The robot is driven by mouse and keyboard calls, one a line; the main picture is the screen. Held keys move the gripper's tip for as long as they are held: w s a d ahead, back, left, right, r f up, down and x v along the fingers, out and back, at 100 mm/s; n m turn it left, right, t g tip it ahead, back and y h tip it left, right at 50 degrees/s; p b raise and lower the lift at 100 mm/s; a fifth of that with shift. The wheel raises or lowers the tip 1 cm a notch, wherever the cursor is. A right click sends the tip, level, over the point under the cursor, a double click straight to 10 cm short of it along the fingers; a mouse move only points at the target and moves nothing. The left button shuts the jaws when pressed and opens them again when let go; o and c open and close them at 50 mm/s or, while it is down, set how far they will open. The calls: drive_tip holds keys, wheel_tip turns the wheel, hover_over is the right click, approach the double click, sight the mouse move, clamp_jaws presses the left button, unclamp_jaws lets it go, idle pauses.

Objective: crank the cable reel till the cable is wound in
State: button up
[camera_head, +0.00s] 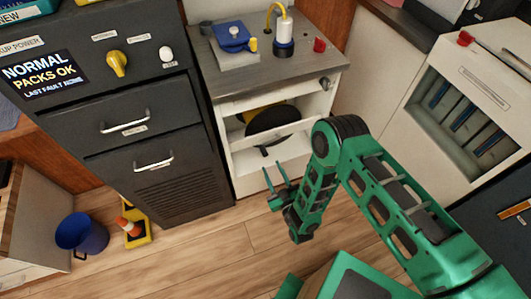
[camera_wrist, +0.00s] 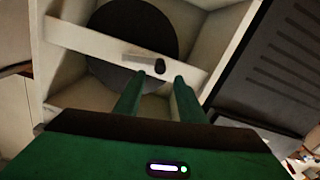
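The cable reel (camera_head: 275,123) is a dark disc inside the open white cabinet bay, with some yellow showing behind it in the head view. In the wrist view the reel (camera_wrist: 112,42) sits behind a pale crossbar (camera_wrist: 85,42). A grey crank arm (camera_wrist: 137,55) with a dark knob (camera_wrist: 160,67) stands at the front of the bar. My gripper (camera_head: 275,170) is in front of the bay, low and near the floor side. In the wrist view its two fingers (camera_wrist: 160,80) are apart and empty, pointing toward the knob. I cannot tell whether they touch the knob.
The grey worktop (camera_head: 270,72) above the bay holds a blue device (camera_head: 233,37), a white-and-blue cylinder (camera_head: 284,33) and a red knob (camera_head: 320,45). A dark drawer cabinet (camera_head: 150,140) stands left.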

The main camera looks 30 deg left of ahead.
sight(266, 155)
drive_tip(key=x, duration=0.9)
clamp_jaws()
